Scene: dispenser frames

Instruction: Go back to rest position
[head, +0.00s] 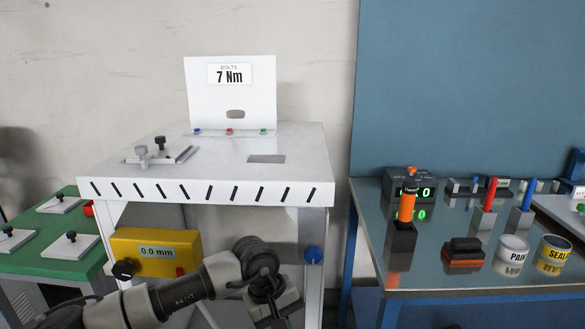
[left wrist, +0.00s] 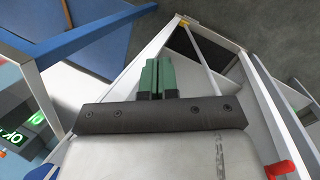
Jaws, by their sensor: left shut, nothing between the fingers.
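My left arm (head: 185,297) reaches in from the lower left of the head view and bends at a dark joint in front of the white table (head: 225,185). Its wrist points down near the bottom edge, and the fingers are not clear there. In the left wrist view, the green fingers of my left gripper (left wrist: 158,64) are together with nothing between them. They are above the floor beside white frame bars. My right gripper does not show.
A yellow box (head: 155,238) reading 0.0 mm hangs by the table's left leg. A blue knob (head: 313,254) is on its right leg. The right bench (head: 450,265) holds an orange-handled tool (head: 407,193), markers and cans. A green bench (head: 45,225) stands left.

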